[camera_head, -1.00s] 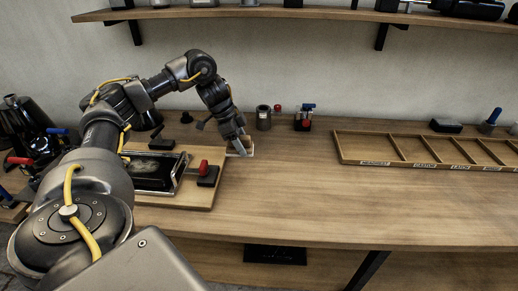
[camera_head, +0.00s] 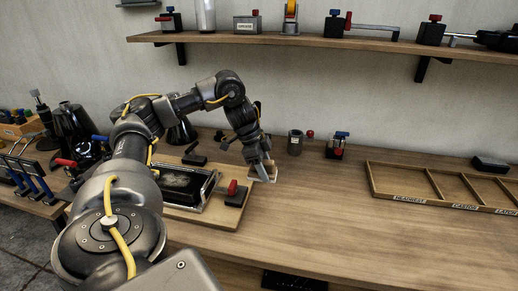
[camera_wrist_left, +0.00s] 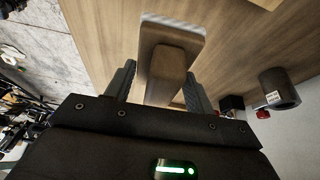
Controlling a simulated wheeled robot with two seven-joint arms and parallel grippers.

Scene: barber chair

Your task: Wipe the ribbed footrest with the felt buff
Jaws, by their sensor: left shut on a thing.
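The felt buff (camera_head: 266,173) is a small wooden block with a handle and a pale pad edge. My left gripper (camera_head: 259,163) is shut on its handle. In the left wrist view the buff (camera_wrist_left: 174,42) sits between the fingers of the left gripper (camera_wrist_left: 160,88), tilted in the picture. A dark panel in a metal frame (camera_head: 186,186), seemingly the footrest, lies on a wooden board left of the gripper. Its ribs are too small to make out. The buff appears apart from it, just beyond the board's right edge. My right gripper is not in view.
A red-handled clamp (camera_head: 236,194) stands on the board (camera_head: 205,217) beside the panel. A labelled divided tray (camera_head: 440,200) lies right. The bench middle (camera_head: 325,210) is clear.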

